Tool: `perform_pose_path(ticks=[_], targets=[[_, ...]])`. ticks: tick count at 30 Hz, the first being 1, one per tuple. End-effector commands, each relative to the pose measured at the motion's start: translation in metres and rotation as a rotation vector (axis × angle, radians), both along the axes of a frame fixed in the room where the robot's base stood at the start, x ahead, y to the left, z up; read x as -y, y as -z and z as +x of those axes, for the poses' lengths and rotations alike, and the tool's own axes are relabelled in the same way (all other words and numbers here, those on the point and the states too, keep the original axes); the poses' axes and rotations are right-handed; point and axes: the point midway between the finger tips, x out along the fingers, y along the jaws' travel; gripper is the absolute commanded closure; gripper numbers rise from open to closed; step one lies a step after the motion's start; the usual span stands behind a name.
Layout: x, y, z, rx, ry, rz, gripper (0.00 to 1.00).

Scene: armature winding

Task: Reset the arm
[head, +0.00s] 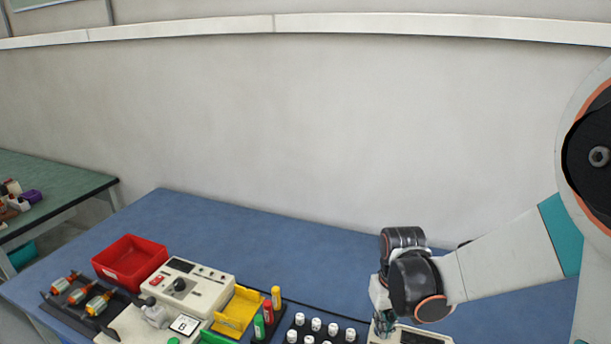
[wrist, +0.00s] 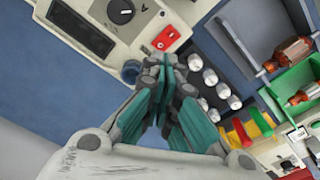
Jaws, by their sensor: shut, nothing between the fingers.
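My arm reaches in from the right in the head view. My gripper (head: 381,325) points down over the right part of the blue table (head: 260,226), just above a pale device at the lower edge. In the wrist view my gripper (wrist: 163,75) shows teal finger pads that meet at the tips, with nothing between them.
A red bin (head: 130,262), a winding machine (head: 189,285), a yellow tray (head: 238,309), colored cylinders (head: 268,312) and several orange armatures (head: 82,295) crowd the table's front left. The table's back is clear. A green table (head: 50,187) stands at far left.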

Motion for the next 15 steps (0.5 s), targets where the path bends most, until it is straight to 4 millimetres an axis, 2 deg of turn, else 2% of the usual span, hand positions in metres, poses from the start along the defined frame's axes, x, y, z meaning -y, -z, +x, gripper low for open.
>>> perform_pose_path(ticks=[6,15], targets=[[0.0,-0.046,-0.018,0.104,0.021,0.002,1.0],[0.0,-0.095,-0.049,0.253,0.052,0.009,1.0]])
